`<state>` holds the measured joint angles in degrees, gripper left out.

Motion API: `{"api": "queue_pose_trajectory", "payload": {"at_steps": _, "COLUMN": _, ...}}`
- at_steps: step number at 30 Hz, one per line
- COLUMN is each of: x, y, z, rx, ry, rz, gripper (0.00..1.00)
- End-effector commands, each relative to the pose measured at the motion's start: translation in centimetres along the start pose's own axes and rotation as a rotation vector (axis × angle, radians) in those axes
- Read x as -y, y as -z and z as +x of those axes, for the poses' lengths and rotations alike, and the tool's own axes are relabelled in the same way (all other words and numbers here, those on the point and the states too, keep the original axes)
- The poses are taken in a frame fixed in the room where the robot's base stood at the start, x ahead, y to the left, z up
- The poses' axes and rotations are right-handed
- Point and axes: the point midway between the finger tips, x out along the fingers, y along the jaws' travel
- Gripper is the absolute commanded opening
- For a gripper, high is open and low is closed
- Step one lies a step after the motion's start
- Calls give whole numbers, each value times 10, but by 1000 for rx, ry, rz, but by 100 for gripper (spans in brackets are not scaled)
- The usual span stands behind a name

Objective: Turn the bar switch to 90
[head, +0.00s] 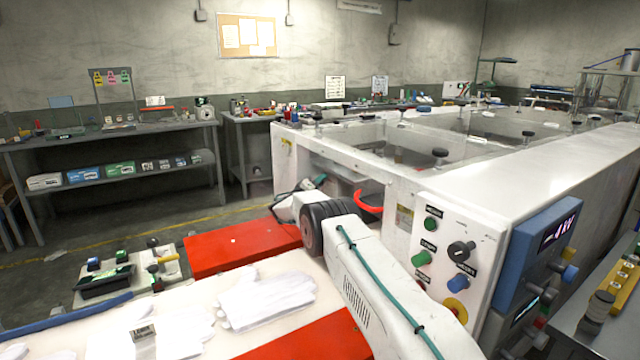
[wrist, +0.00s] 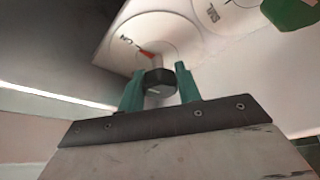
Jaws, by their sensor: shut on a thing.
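In the wrist view, the bar switch (wrist: 158,82) is a small dark knob on a white panel. My gripper (wrist: 160,88) has its two green fingers on either side of the knob and is shut on it. A red pointer mark (wrist: 147,53) shows on the round dial plate behind the knob, near small lettering that looks upside down. The knob's exact angle is hard to read. In the head view, my arm reaches to the machine's near left end, and my wrist hides the fingers and the switch there.
A second dial (wrist: 228,12) and a green part (wrist: 292,12) are close by in the wrist view. In the head view, a red curved handle (head: 369,204) is beside my wrist. White gloves (head: 265,298) lie on the table below; a button panel (head: 447,257) is to the right.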

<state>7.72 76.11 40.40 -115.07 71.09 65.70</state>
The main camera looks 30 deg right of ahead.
Motion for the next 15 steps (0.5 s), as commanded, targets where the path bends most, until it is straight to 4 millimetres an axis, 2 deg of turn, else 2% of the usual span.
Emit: {"api": "queue_pose_trajectory", "payload": {"at_steps": 15, "x": 2, "y": -2, "z": -1, "rx": 3, "ry": -36, "rz": 89, "gripper": 11}}
